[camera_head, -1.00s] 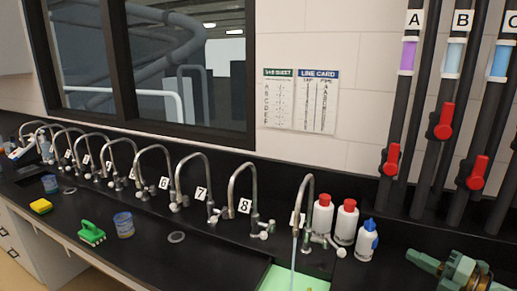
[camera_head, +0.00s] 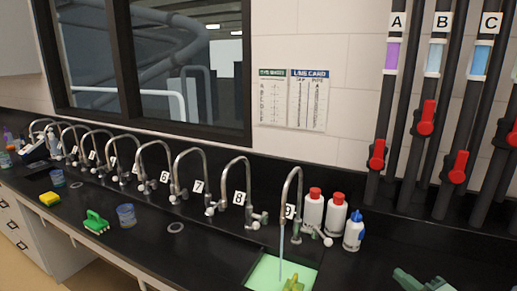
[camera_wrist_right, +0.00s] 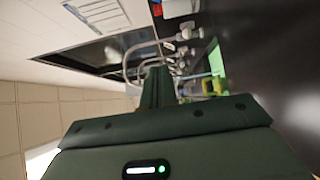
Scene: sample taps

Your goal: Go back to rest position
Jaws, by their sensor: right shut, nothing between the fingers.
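My right gripper (camera_head: 404,278) shows only in part at the bottom right edge of the head view, over the black counter (camera_head: 345,277) and right of the sink. In the right wrist view the dark green fingers of my right gripper (camera_wrist_right: 157,85) are together, with nothing held between them. The row of taps and the green sink lie beyond them. My left gripper is in neither view.
Tap 9 (camera_head: 287,205) runs water into a green-bottomed sink (camera_head: 266,272) holding a yellow-green object (camera_head: 293,284). Bottles (camera_head: 334,215) stand beside it. A green brush (camera_head: 96,222), blue cup (camera_head: 126,215) and yellow sponge (camera_head: 49,199) lie left. Pipes with red valves (camera_head: 427,118) rise at right.

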